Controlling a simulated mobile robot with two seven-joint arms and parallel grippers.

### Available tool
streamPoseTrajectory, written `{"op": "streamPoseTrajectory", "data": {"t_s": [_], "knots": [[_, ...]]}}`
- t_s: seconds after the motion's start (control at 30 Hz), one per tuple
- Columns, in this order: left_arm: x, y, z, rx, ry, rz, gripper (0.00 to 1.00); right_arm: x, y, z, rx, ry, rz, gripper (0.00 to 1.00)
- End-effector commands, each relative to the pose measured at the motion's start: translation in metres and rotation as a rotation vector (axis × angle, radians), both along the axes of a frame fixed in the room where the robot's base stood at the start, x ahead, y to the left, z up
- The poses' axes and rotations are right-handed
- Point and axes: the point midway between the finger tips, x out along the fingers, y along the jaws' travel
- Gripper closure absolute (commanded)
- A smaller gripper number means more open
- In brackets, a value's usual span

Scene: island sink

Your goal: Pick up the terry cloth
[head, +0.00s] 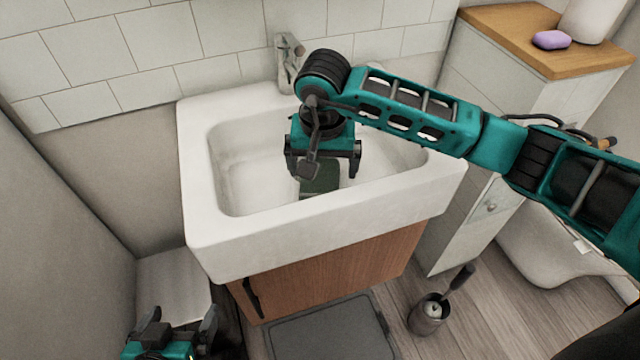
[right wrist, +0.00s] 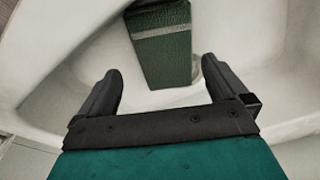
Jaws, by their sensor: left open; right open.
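The terry cloth (head: 320,178) is a dark green folded piece inside the white sink basin (head: 240,175). In the right wrist view the cloth (right wrist: 163,52) is a green block with a pale stripe near its far end. My right gripper (head: 322,170) is over the basin, pointing down, and hides part of the cloth in the head view. Its two fingers are spread apart and empty in the right wrist view (right wrist: 160,85), with the cloth just beyond them. My left gripper (head: 175,328) is low at the bottom left, open and empty, away from the sink.
A tap (head: 287,60) stands at the back of the sink, close to my right wrist. A cabinet with a wooden top (head: 510,35) stands to the right, bearing a purple soap (head: 551,40). A brush holder (head: 428,316) and a dark grey scale-like slab (head: 330,330) are on the floor.

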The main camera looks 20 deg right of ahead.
Motion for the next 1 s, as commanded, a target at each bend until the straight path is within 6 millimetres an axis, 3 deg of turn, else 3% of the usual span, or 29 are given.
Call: {"op": "streamPoseTrajectory", "data": {"t_s": [0.4,0.7,1.0], "knots": [[0.006,-0.001,0.002,-0.003,-0.014,-0.001,0.00,0.009,0.003,-0.049,0.002,0.002,0.000,0.00],[0.006,-0.001,0.003,-0.004,-0.015,-0.002,0.00,0.010,0.002,-0.053,0.000,-0.001,0.000,0.00],[0.007,-0.002,0.003,-0.004,-0.015,-0.002,0.00,0.010,0.002,-0.053,0.000,-0.001,0.000,0.29]]}}
